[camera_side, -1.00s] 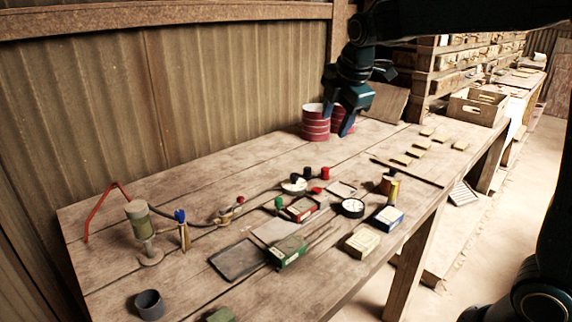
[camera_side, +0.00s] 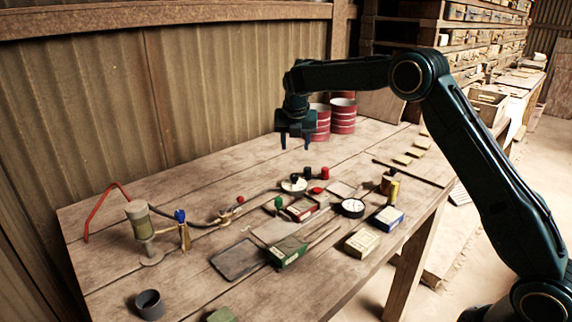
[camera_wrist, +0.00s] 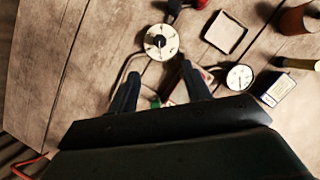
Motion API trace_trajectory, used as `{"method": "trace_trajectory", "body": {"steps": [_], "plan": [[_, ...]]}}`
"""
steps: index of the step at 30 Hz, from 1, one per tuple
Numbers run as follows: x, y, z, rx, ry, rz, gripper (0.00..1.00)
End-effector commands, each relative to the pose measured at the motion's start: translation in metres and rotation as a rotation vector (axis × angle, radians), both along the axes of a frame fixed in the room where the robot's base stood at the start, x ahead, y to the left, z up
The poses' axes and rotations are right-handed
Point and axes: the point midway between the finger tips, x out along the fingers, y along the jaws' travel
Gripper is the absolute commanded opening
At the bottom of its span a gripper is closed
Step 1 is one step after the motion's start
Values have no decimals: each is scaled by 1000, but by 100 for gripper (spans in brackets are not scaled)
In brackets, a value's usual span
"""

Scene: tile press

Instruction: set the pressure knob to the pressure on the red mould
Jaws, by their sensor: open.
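The pressure knob is most likely the dark knob on a pale round dial (camera_side: 293,184), on the bench near its middle. In the wrist view the dial (camera_wrist: 160,42) shows marks around its rim, too small to read. The red mould is most likely the red box with a pale label (camera_side: 300,209), just in front of the dial; its print is unreadable. In the wrist view it is partly hidden behind a finger. My gripper (camera_side: 296,147) is open and empty, pointing down above the bench behind the dial. In the wrist view my fingertips (camera_wrist: 160,72) appear just below the dial.
A round gauge (camera_side: 352,208) lies right of the red box, with a blue box (camera_side: 386,218) beyond. Small red and black caps (camera_side: 317,174) stand close by the dial. Red drums (camera_side: 343,115) stand behind. A hose and brass valve (camera_side: 226,215) lie left.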

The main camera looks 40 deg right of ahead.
Motion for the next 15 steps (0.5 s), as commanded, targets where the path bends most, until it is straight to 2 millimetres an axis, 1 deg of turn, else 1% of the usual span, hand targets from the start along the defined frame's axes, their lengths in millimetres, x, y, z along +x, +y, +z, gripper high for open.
{"method": "trace_trajectory", "body": {"steps": [10, 15], "plan": [[2, -2, -5, -6, 6, 14, 48], [5, -4, -14, -5, 8, 14, 48]]}}
